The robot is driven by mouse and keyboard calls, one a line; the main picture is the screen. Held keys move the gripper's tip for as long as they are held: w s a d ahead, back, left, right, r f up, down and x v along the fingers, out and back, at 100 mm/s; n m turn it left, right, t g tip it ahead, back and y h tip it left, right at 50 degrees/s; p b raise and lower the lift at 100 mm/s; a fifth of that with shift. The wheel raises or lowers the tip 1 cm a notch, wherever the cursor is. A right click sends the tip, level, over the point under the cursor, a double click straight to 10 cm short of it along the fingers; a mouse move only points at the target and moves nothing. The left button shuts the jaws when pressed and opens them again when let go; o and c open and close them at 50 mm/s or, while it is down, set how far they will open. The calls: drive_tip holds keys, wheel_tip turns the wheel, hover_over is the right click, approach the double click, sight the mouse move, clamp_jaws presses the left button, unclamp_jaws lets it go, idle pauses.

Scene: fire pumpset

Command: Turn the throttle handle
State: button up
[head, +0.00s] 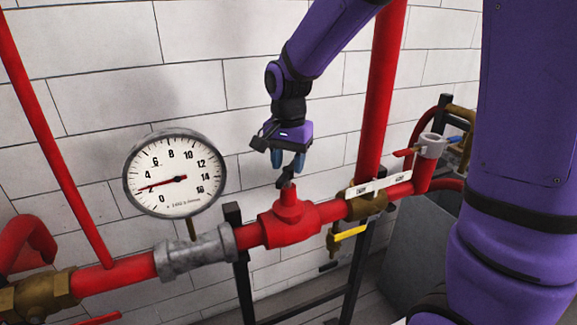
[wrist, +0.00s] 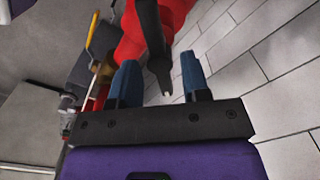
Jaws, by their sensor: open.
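The throttle handle (head: 287,178) is a small dark lever on top of the red valve body (head: 290,222) in the head view. In the wrist view the dark handle (wrist: 152,38) reaches down from the top edge, its tip between the two blue fingers in the picture. My gripper (head: 287,160) is open just above the handle, fingers pointing down. In the wrist view my gripper (wrist: 160,62) has a clear gap between its fingers and the handle on both sides. I cannot tell whether any contact exists further down.
A round pressure gauge (head: 175,174) stands left of the valve on the red pipe. A yellow lever (head: 349,234) hangs to the right below a brass fitting (head: 367,203). A thick red vertical pipe (head: 382,95) rises to the right. A white brick wall (head: 200,45) is behind.

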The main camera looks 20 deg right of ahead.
drive_tip(key=shift+f, duration=0.65)
clamp_jaws()
drive_tip(key=shift+n, duration=0.4)
drive_tip(key=n, duration=1.2)
drive_tip(key=shift+n, duration=0.4)
